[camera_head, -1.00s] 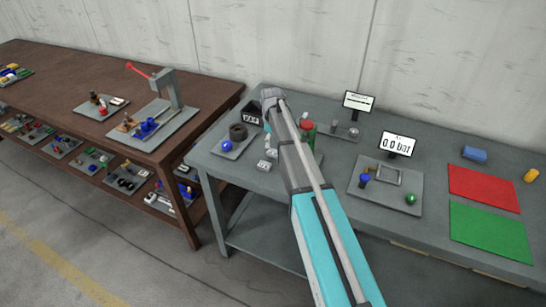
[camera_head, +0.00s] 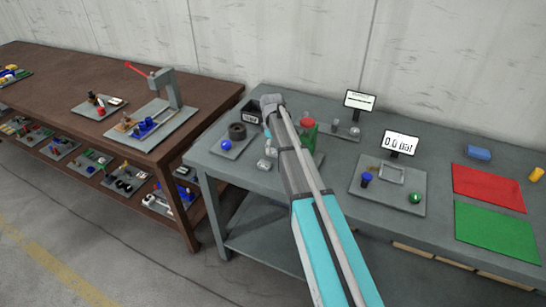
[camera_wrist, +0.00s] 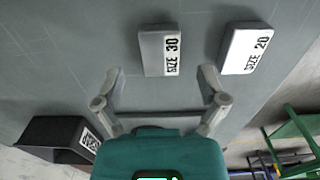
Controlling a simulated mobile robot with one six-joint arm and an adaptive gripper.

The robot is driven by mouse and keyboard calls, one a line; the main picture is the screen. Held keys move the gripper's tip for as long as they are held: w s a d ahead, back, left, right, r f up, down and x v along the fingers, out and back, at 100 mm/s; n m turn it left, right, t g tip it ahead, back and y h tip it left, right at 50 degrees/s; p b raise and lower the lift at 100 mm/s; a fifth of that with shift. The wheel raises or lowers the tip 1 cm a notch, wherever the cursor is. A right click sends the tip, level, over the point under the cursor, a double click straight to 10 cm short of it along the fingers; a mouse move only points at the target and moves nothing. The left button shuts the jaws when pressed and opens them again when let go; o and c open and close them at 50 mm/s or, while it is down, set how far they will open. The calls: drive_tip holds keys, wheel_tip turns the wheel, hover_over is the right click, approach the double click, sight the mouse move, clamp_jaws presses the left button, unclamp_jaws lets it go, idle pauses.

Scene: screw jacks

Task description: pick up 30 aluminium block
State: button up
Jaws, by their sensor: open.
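The aluminium block labelled SIZE 30 (camera_wrist: 156,50) lies on the grey table in the wrist view, just beyond my fingertips and between their lines. My gripper (camera_wrist: 162,76) is open and empty, with one finger to each side and nothing between them. A similar block labelled SIZE 20 (camera_wrist: 246,48) lies to its right, apart from it. In the head view my arm covers the gripper, and pale blocks (camera_head: 264,164) show beside it; their labels cannot be read there.
A black labelled bin (camera_wrist: 56,136) stands lower left in the wrist view, and near the table's back in the head view (camera_head: 251,115). A tray with a blue ball (camera_head: 226,145) and a green-and-red object (camera_head: 307,135) flank my arm. A green frame (camera_wrist: 296,134) shows lower right.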

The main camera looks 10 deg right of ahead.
sight(272, 150)
drive_tip(key=shift+f+b, duration=0.7)
drive_tip(key=shift+f, duration=0.35)
drive_tip(key=c, duration=1.3)
drive_tip(key=shift+o, duration=0.2)
drive_tip(key=shift+r, duration=0.15)
wheel_tip(272, 150, up, 18)
drive_tip(key=p, duration=1.8)
drive_tip(key=shift+f, duration=0.25)
